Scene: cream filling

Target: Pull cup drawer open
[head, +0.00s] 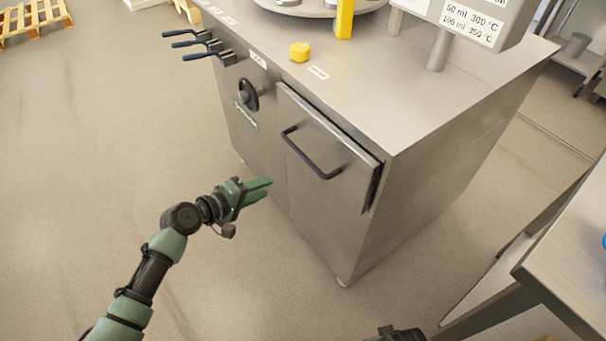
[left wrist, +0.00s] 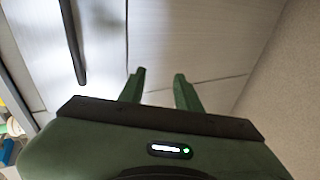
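The cup drawer (head: 325,195) is a tall steel front panel on the metal cabinet, with a black bar handle (head: 311,153) across its upper part. A dark gap shows along its right edge, so it stands slightly proud of the cabinet. My left gripper (head: 268,187) is left of the panel and lower than the handle, apart from it. In the left wrist view, its two green fingers (left wrist: 160,82) are spread with nothing between them, and the handle (left wrist: 73,40) shows at upper left. My right gripper is not clearly visible; only a dark part shows at the bottom edge.
The cabinet top (head: 400,100) carries a yellow knob (head: 299,52) and a yellow post (head: 345,18). Blue-handled levers (head: 205,47) and a black handwheel (head: 248,95) stick out at left. A steel table (head: 570,265) stands at right. Floor in front is clear.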

